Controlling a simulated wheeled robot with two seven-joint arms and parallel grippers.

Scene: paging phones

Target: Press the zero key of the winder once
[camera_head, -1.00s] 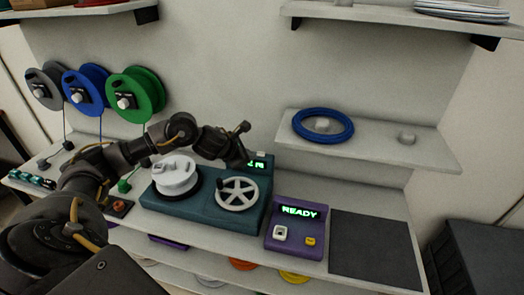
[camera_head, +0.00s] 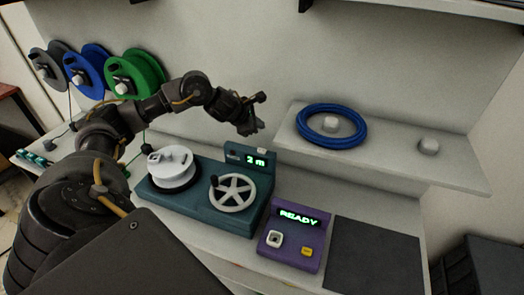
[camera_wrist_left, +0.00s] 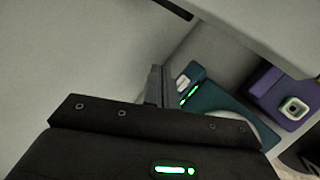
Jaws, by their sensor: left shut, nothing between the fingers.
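The teal winder (camera_head: 200,211) stands on the bench, with a white spool on its left and a pale handwheel (camera_head: 233,193) on its right. Its display (camera_head: 256,161) reads "2 m" in green. A small pale key (camera_head: 263,150) sits on top of the display housing and also shows in the left wrist view (camera_wrist_left: 182,83). My left gripper (camera_head: 254,127) is shut and empty, above and slightly behind the key, apart from it. The winder (camera_wrist_left: 214,101) is beyond the fingers in the left wrist view. My right gripper is not in view.
A purple box (camera_head: 292,239) reading "READY" stands right of the winder, beside a dark mat (camera_head: 374,256). A shelf (camera_head: 395,165) holding a blue coil (camera_head: 332,138) is right of my gripper. Grey, blue and green reels hang at the left wall.

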